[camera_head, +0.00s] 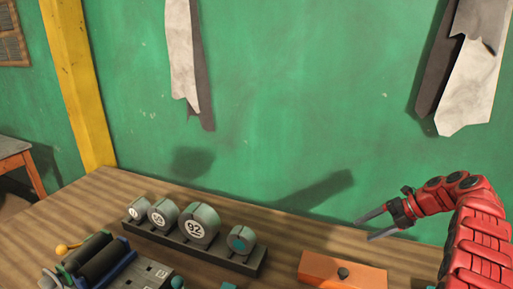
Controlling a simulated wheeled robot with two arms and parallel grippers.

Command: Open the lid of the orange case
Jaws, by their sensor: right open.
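The orange case (322,271) sits on the wooden table at the bottom of the head view, right of centre. Its top looks flat and shut, with a dark round knob (343,272) on it. The lower part of the case is cut off by the picture edge. My right gripper (364,228) is open and empty, above and behind the case to the right, its two grey fingers pointing left. It is apart from the case. My left gripper is not in view.
A dark rack (190,250) with several grey numbered cylinders stands left of the case. A device with black rollers (97,260) and a yellow knob is at the front left. A green wall (280,100) closes the back. Bare table lies behind the case.

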